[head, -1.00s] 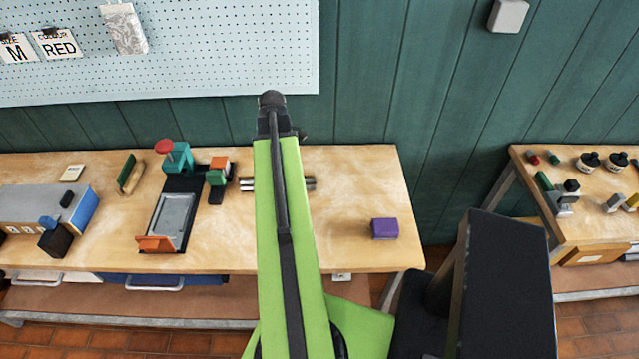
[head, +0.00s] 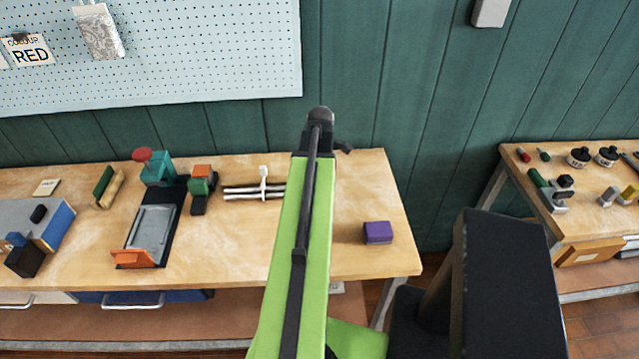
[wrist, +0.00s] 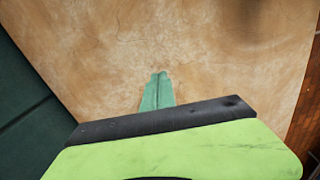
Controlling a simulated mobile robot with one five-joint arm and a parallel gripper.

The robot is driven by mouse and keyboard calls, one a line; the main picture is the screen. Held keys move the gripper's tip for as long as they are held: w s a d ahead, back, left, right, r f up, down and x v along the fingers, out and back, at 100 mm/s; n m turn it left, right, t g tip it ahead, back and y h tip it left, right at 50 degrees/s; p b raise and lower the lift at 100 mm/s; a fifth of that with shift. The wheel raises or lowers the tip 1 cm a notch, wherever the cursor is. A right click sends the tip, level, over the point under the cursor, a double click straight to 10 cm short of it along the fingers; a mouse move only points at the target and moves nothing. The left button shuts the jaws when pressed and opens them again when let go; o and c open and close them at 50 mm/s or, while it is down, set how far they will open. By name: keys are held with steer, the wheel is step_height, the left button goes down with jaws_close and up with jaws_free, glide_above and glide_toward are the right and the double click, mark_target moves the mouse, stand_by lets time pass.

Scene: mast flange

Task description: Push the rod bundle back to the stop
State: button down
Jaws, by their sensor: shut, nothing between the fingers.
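The rod bundle (head: 238,193) lies flat on the wooden bench in the head view, several pale rods side by side with a white upright piece (head: 264,183) across them. Its right end meets my green arm's outline, so I cannot tell where it ends. Just left of it stands a dark block with green and orange parts (head: 201,187); I cannot tell whether this is the stop. My gripper (wrist: 158,76) shows in the wrist view as two green fingers closed together above bare wood, with nothing between them. The head view hides it behind my arm. No rods show in the wrist view.
A purple block (head: 377,232) sits right of my arm on the bench (head: 225,262). A black fixture with a grey plate (head: 152,228) and a teal clamp with a red knob (head: 155,167) stand left. A second bench (head: 590,222) is at the right. Bare wood lies before the rods.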

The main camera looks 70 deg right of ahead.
step_height(320, 180, down, 4)
steer(key=b, duration=0.2)
steer(key=shift+w+f+b, duration=0.15)
steer(key=shift+f+b, duration=0.05)
steer(key=shift+b, duration=0.2)
steer(key=w, duration=0.1)
steer(key=w+a+r+p, duration=0.1)
steer(key=w, duration=0.1)
steer(key=shift+r, duration=0.1)
steer(key=shift+w+a, duration=0.1)
steer(key=shift+w, duration=0.15)
steer(key=shift+w, duration=0.15)
steer(key=shift+w+a, duration=0.2)
steer(key=shift+w, duration=0.35)
steer(key=shift+w+a, duration=0.15)
steer(key=shift+w, duration=0.35)
steer(key=shift+s, duration=0.1)
